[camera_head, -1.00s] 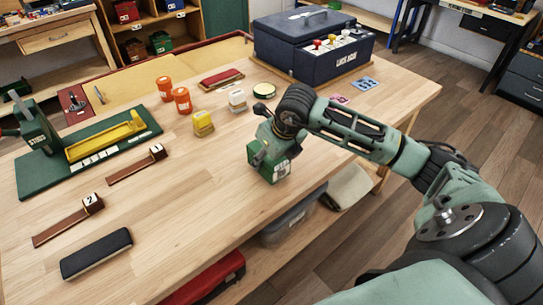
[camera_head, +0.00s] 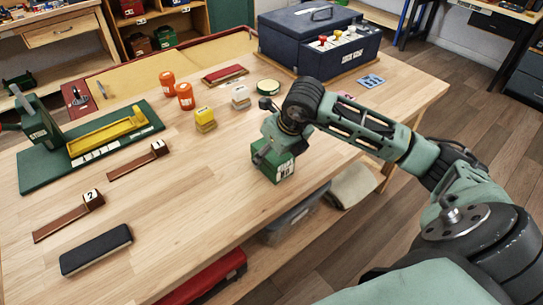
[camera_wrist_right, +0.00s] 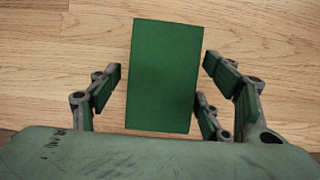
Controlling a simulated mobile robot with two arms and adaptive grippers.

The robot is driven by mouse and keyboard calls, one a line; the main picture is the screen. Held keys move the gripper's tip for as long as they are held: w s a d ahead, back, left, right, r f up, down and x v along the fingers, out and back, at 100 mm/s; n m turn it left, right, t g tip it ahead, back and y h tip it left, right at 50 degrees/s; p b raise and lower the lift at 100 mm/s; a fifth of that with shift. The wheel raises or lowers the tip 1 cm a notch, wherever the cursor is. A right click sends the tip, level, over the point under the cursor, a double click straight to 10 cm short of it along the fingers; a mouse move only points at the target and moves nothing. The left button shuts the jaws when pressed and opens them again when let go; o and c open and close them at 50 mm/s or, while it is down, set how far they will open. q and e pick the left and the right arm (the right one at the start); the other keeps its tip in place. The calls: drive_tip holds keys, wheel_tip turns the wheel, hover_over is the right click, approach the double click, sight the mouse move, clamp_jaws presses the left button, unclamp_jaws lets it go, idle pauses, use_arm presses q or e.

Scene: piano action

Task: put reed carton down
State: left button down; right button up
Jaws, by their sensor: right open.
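The reed carton (camera_head: 273,162) is a green box with a white label on its side. It stands on the wooden table near its front edge, and its green top (camera_wrist_right: 165,75) fills the middle of the right wrist view. My right gripper (camera_head: 270,140) is above and around the carton. In the right wrist view the gripper (camera_wrist_right: 163,95) is open, with fingers on both sides of the carton and gaps of bare wood beside it. My left gripper is not in view.
Yellow (camera_head: 205,120) and white (camera_head: 240,97) small boxes, orange jars (camera_head: 185,96) and a round tin (camera_head: 268,87) stand behind the carton. A dark blue case (camera_head: 318,40) is at the back right. The table (camera_head: 190,200) is clear to the left of the carton.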

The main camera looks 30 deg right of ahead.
drive_tip(key=v, duration=0.9)
drive_tip(key=shift+s+r, duration=0.1)
drive_tip(key=shift+r, duration=0.1)
drive_tip(key=shift+s+r, duration=0.15)
drive_tip(key=shift+r, duration=0.15)
